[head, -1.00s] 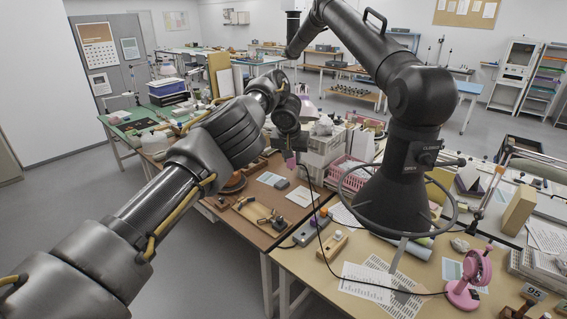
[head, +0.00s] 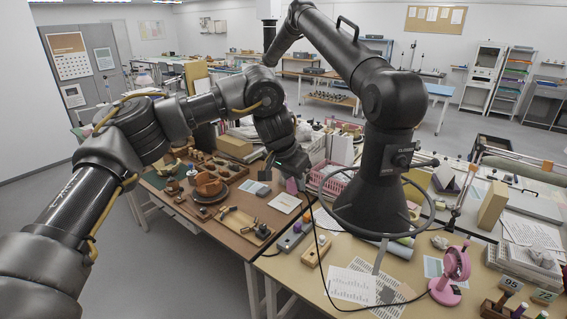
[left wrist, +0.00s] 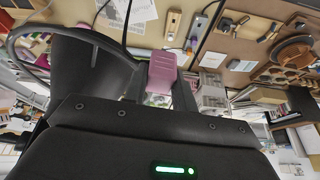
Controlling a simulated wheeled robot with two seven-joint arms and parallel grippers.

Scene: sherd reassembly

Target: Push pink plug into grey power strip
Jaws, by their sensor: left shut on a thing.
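The pink plug (head: 292,186) is held upright in my left gripper (head: 289,178), above the tables near their shared edge. The plug also shows in the left wrist view (left wrist: 162,73), between the dark fingers. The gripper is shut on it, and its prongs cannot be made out. The grey power strip (head: 291,239) lies on the near tan table, below the plug and apart from it. It also shows in the left wrist view (left wrist: 196,33), beyond the plug. A black cable runs in loops towards a pink fan (head: 453,272). My right gripper is out of view.
A large black extraction hood (head: 385,190) with a ring stands close to the right of the plug. A wooden block (head: 315,251) lies beside the strip. A pink basket (head: 327,180) is behind. Pottery and a wooden tray (head: 243,226) occupy the brown table.

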